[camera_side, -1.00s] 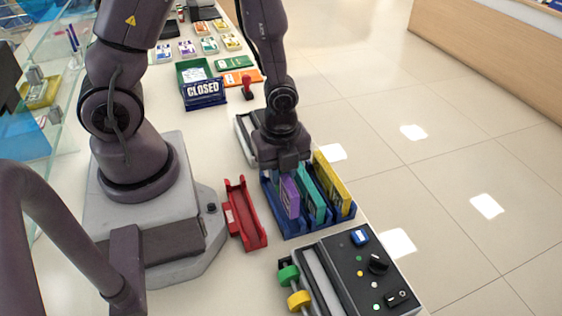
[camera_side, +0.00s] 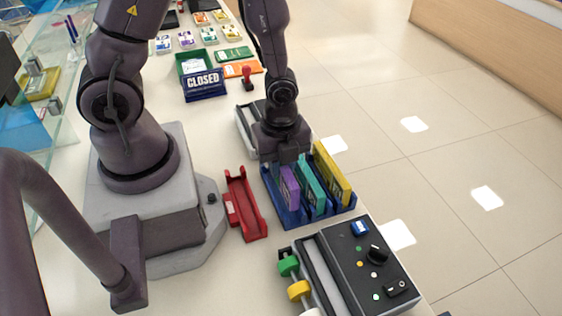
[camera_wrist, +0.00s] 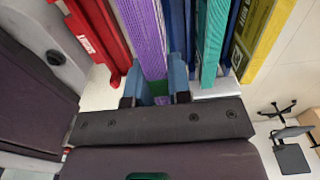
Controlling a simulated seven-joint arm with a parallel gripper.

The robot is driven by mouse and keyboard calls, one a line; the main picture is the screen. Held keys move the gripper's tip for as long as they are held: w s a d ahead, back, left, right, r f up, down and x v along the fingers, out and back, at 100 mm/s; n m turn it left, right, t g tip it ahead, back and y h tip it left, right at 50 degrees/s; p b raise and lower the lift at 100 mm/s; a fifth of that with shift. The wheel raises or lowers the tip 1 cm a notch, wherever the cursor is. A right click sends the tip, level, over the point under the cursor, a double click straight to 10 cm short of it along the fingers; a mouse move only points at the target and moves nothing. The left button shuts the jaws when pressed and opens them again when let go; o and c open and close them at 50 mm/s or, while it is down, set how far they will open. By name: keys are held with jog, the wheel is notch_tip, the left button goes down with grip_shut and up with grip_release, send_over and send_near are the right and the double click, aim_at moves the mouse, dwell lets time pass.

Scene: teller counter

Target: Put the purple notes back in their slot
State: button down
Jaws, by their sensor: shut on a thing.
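The purple notes (camera_side: 289,186) stand on edge in the left slot of the blue rack (camera_side: 292,222), next to the teal notes (camera_side: 312,187) and the yellow notes (camera_side: 332,174). My gripper (camera_side: 287,157) is over the rack's far end and is shut on the purple notes. In the wrist view the purple notes (camera_wrist: 146,38) run up from between my fingers (camera_wrist: 164,84). The teal notes (camera_wrist: 213,40) and yellow notes (camera_wrist: 262,35) are to their right. How deep the purple notes sit is hard to tell.
A red tray (camera_side: 246,205) lies left of the rack. A control box (camera_side: 355,262) with knobs stands in front, close to the rack. A grey device (camera_side: 246,130) is behind my gripper. The counter's edge is just right of the rack.

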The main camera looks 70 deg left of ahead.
jog(key=shift+f, duration=0.15)
jog(key=shift+f, duration=2.05)
jog(key=c, duration=1)
grip_release()
jog(key=shift+r, duration=0.15)
jog(key=shift+r, duration=3.4)
